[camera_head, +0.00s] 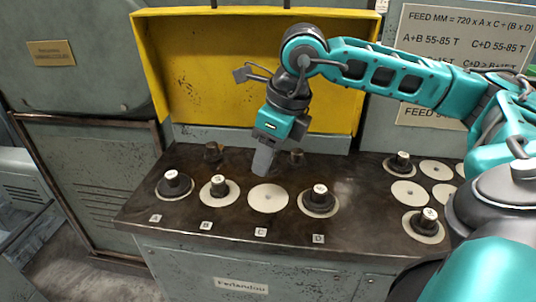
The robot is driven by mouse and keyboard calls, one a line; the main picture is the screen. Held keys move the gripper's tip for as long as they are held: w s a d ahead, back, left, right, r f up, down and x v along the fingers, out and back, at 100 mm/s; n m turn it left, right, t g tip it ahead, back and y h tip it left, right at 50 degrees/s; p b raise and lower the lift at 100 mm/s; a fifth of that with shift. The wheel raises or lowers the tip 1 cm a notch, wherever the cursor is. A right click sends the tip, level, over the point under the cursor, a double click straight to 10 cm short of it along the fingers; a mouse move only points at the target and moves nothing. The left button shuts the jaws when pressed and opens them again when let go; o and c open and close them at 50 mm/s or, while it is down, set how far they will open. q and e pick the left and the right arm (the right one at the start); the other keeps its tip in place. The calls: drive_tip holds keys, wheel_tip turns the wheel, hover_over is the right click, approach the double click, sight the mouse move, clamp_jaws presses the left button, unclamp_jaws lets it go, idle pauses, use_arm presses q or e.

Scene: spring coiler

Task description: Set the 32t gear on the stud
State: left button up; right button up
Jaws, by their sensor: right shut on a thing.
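My right gripper (263,168) points down over the dark bench top and is shut at the rear rim of a large, pale, flat disc, which I take for the 32t gear (268,199). The gear lies roughly level behind the label C (260,232), with a small dark mark at its centre. Any stud below it is hidden, and I cannot tell whether the gear rests on it or is held just above. No tooth marking is readable. My left gripper is not in view.
Knobbed posts with pale discs stand at A (174,184), B (219,188) and D (319,199). Two dark posts (213,152) (297,157) stand behind. More discs (408,193) and knobbed posts (400,162) lie at right. A yellow guard (200,70) rises behind the bench.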

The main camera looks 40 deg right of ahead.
drive_tip(key=b, duration=0.4)
hover_over(264, 196)
drive_tip(key=shift+s+d+f, duration=0.1)
drive_tip(key=shift+s+f, duration=0.1)
drive_tip(key=shift+f, duration=1.1)
drive_tip(key=shift+s+d+f, duration=0.1)
drive_tip(key=shift+s+f, duration=0.1)
drive_tip(key=shift+f, duration=1.05)
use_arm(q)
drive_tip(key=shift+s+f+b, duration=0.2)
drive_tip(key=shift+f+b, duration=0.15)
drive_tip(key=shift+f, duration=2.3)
use_arm(e)
drive_tip(key=shift+f, duration=0.45)
use_arm(q)
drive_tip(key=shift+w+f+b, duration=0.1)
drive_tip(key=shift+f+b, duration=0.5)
drive_tip(key=shift+b, duration=0.1)
use_arm(e)
drive_tip(key=shift+f, duration=0.6)
drive_tip(key=o, duration=1.3)
